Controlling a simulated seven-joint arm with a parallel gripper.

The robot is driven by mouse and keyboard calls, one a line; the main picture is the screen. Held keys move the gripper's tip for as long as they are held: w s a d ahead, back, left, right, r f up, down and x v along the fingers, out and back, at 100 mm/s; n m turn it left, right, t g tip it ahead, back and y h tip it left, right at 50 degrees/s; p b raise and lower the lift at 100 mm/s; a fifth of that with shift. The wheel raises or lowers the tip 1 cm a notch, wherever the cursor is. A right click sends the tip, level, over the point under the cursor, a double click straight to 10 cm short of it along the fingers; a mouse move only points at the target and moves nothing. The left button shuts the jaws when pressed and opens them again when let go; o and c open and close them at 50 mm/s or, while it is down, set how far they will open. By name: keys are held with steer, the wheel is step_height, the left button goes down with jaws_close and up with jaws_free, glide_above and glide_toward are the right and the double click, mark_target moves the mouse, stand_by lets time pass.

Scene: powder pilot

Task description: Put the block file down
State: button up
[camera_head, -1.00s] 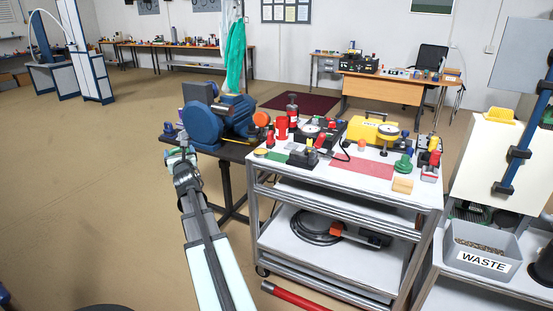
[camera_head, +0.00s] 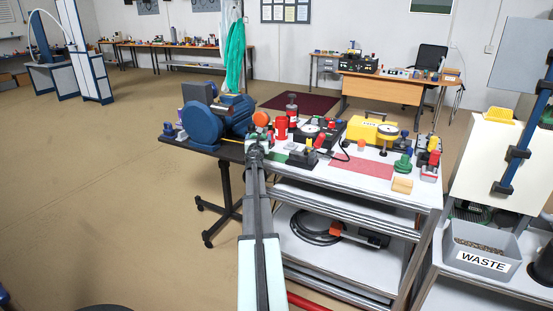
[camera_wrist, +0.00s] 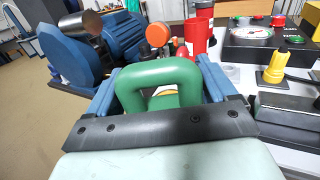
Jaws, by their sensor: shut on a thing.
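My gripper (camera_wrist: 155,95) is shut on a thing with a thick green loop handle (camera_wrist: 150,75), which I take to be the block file. The handle stands between the two blue fingers in the wrist view. A small yellow and white part shows inside the loop; the rest of it is hidden behind the dark palm bar. In the head view my gripper (camera_head: 256,142) is at the left end of the white trolley top (camera_head: 330,182), near a green patch (camera_head: 276,156). The held thing is hidden there, and I cannot tell whether it touches the surface.
A blue motor machine (camera_head: 208,125) stands on a dark table to the left. Red cups (camera_head: 281,128), a black gauge unit (camera_head: 312,132), a yellow case (camera_head: 368,131) and a wooden block (camera_head: 402,185) crowd the trolley. A red patch (camera_head: 363,171) is clear.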

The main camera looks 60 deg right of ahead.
steer(key=s+d+r+m+g+h, duration=0.2)
steer(key=s+d+m+g, duration=0.25)
steer(key=d+g, duration=0.5)
steer(key=shift+m+t, duration=0.35)
steer(key=shift+t, duration=0.5)
steer(key=shift+w+d+f, duration=0.1)
steer(key=shift+d+f, duration=0.1)
steer(key=shift+f, duration=1.4)
steer(key=shift+w+d+f, duration=0.1)
steer(key=shift+d+f, duration=0.05)
steer(key=shift+f, duration=1.45)
steer(key=shift+w+d+f, duration=0.1)
steer(key=shift+d+f, duration=0.1)
steer(key=shift+f, duration=1.4)
steer(key=shift+f, duration=0.1)
steer(key=o, duration=0.9)
steer(key=shift+o, duration=0.2)
